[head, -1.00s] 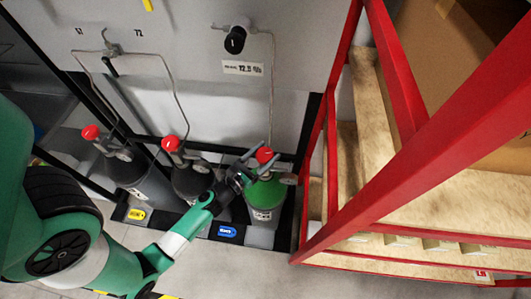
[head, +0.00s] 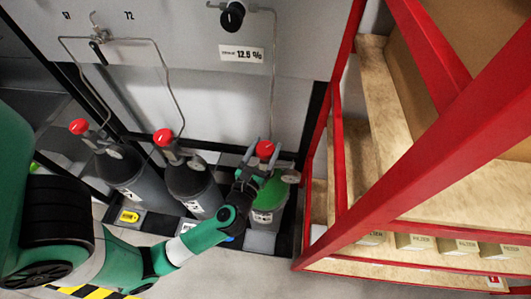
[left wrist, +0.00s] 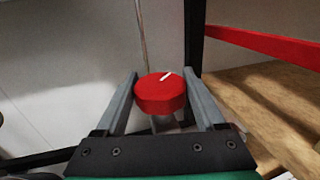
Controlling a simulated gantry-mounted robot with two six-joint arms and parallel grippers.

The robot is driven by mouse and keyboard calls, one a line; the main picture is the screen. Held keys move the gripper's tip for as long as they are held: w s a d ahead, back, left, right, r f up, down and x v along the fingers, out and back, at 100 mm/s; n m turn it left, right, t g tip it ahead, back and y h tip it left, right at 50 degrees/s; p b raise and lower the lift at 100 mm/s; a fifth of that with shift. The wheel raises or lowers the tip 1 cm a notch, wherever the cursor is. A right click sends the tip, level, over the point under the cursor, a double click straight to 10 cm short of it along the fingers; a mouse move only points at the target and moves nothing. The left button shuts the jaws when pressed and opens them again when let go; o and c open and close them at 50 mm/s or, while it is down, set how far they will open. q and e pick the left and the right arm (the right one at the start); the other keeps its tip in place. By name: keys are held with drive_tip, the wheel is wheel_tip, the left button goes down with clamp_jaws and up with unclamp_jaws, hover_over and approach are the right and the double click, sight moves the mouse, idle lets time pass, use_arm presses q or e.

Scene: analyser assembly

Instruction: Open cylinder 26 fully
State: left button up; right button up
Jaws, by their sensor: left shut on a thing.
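A green-topped gas cylinder (head: 268,197) stands at the right end of the row; its number is too small to read. Its red valve knob (head: 264,148) is on top, and in the left wrist view the knob (left wrist: 160,96) shows a white mark toward its upper right. My left gripper (head: 263,153) is at this knob, with one finger on each side, shut on it. In the left wrist view its fingers (left wrist: 161,84) rise on both sides of the knob. My right gripper is not in view.
Two grey cylinders with red knobs, one in the middle (head: 193,180) and one at left (head: 125,170), stand beside the green one. A red frame (head: 333,160) with wooden shelves rises close on the right. Thin pipes run up the wall panel behind.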

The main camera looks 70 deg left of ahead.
use_arm(q)
drive_tip(key=n+g+y, duration=0.1)
drive_tip(key=n+g+y+b, duration=0.1)
drive_tip(key=g, duration=0.1)
drive_tip(key=shift+w+f+n+g, duration=0.1)
drive_tip(key=shift+f+n+g, duration=0.05)
drive_tip(key=shift+n+g, duration=0.2)
drive_tip(key=shift+f+n+g+y+b, duration=0.1)
drive_tip(key=shift+n+g+y+b, duration=0.7)
drive_tip(key=shift+g, duration=0.45)
drive_tip(key=n+g+b, duration=0.2)
drive_tip(key=g+b, duration=0.2)
drive_tip(key=n+g+b, duration=0.3)
drive_tip(key=g+b, duration=0.1)
drive_tip(key=n+g+b, duration=0.3)
drive_tip(key=g+b, duration=0.1)
drive_tip(key=shift+s+f, duration=0.15)
drive_tip(key=shift+s, duration=0.05)
drive_tip(key=shift+r+n+g+h+b, duration=0.3)
drive_tip(key=shift+n+g+b, duration=0.25)
drive_tip(key=shift+b, duration=0.3)
